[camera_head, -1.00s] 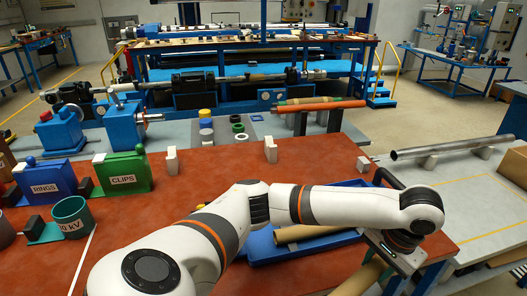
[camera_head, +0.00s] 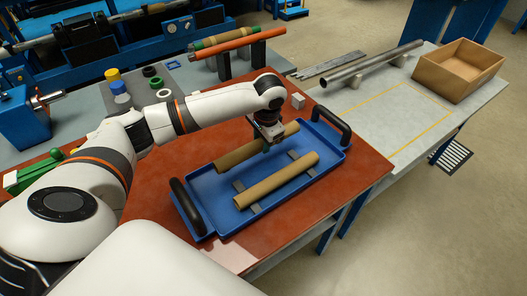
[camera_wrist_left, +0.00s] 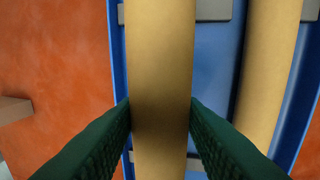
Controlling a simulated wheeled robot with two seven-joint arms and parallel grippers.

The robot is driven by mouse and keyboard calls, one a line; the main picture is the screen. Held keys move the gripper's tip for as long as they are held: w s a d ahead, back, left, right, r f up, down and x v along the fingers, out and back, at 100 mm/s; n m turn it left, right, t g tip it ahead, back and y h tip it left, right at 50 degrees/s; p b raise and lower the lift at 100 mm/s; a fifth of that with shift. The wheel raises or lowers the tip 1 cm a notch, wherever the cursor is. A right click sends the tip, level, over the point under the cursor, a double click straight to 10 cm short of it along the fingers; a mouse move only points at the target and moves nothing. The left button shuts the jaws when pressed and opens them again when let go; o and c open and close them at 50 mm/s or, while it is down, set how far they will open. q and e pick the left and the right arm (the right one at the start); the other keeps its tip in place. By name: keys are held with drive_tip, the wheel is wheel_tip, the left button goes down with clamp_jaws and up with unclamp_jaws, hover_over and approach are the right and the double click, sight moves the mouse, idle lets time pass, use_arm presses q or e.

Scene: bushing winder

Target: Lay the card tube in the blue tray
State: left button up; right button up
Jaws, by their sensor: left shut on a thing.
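The blue tray (camera_head: 232,213) with two black handles sits on the red-brown table. My left gripper (camera_head: 266,147) is shut around the middle of a tan card tube (camera_head: 237,155) at the tray's far side. The tube lies lengthwise inside the tray's outline, low; I cannot tell whether it touches the floor. In the left wrist view the gripper (camera_wrist_left: 160,118) has its dark ridged fingers on both sides of the tube (camera_wrist_left: 162,55). A second tan tube (camera_head: 277,181) lies alongside, nearer me, across grey strips in the tray. My right gripper is not in view.
A small pale block (camera_head: 298,101) stands behind the tray. A rack with an orange tube (camera_head: 222,48) is farther back. On the grey table to the right are a metal pipe (camera_head: 372,64) and an open cardboard box (camera_head: 459,69). The table right of the tray is clear.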

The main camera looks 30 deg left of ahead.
sight(262, 161)
use_arm(q)
drive_tip(key=shift+f, duration=0.9)
wheel_tip(262, 161, down, 2)
drive_tip(key=shift+f, duration=0.75)
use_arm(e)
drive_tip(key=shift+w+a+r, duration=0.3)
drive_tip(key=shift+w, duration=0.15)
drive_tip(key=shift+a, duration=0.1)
use_arm(q)
drive_tip(key=o, duration=1)
drive_tip(key=shift+f, duration=0.1)
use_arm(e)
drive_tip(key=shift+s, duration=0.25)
